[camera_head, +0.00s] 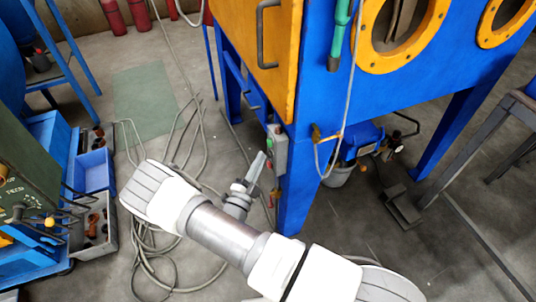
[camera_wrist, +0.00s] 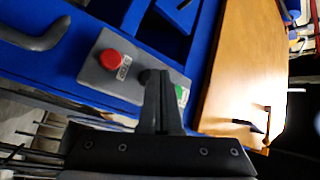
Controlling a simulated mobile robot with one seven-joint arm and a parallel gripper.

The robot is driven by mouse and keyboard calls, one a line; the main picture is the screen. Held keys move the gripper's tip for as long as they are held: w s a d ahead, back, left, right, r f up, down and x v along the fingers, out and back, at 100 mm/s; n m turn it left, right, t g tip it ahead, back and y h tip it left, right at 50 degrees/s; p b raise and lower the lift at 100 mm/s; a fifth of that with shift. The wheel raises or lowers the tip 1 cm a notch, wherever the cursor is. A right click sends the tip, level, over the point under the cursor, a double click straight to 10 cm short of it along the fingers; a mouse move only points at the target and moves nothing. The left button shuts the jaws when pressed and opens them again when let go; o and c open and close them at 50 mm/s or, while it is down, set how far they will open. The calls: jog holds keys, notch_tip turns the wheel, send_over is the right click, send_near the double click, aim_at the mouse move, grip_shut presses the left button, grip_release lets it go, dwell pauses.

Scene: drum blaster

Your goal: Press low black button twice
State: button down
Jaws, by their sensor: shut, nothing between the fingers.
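A grey control box (camera_wrist: 92,72) is fixed to the blue cabinet; it also shows in the head view (camera_head: 280,156) on the front leg. The box carries a red button (camera_wrist: 110,60) and a green button (camera_wrist: 182,95). Between them a dark round shape (camera_wrist: 146,76), which looks like the black button, is mostly hidden by my fingers. My gripper (camera_wrist: 158,74) is shut and empty, its fingertips in front of that dark shape. In the head view my gripper (camera_head: 261,158) points at the box's left side. I cannot tell whether the tips touch the button.
The blue cabinet (camera_head: 300,195) has an orange door (camera_head: 285,75) above the box. A dark handle (camera_wrist: 40,38) is beside the box in the wrist view. Grey hoses (camera_head: 150,245) lie on the floor at left, near a blue bin (camera_head: 92,172).

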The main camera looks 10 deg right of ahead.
jog(key=shift+w+d, duration=0.1)
jog(key=shift+d, duration=0.35)
dwell(0.8)
jog(key=shift+a, duration=0.15)
jog(key=shift+s+a, duration=0.25)
jog(key=shift+a, duration=0.55)
jog(key=a, duration=0.2)
jog(key=s+a+b, duration=0.1)
jog(key=a, duration=0.1)
jog(key=shift+s+a, duration=0.2)
jog(key=shift+a, duration=0.15)
dwell(2.8)
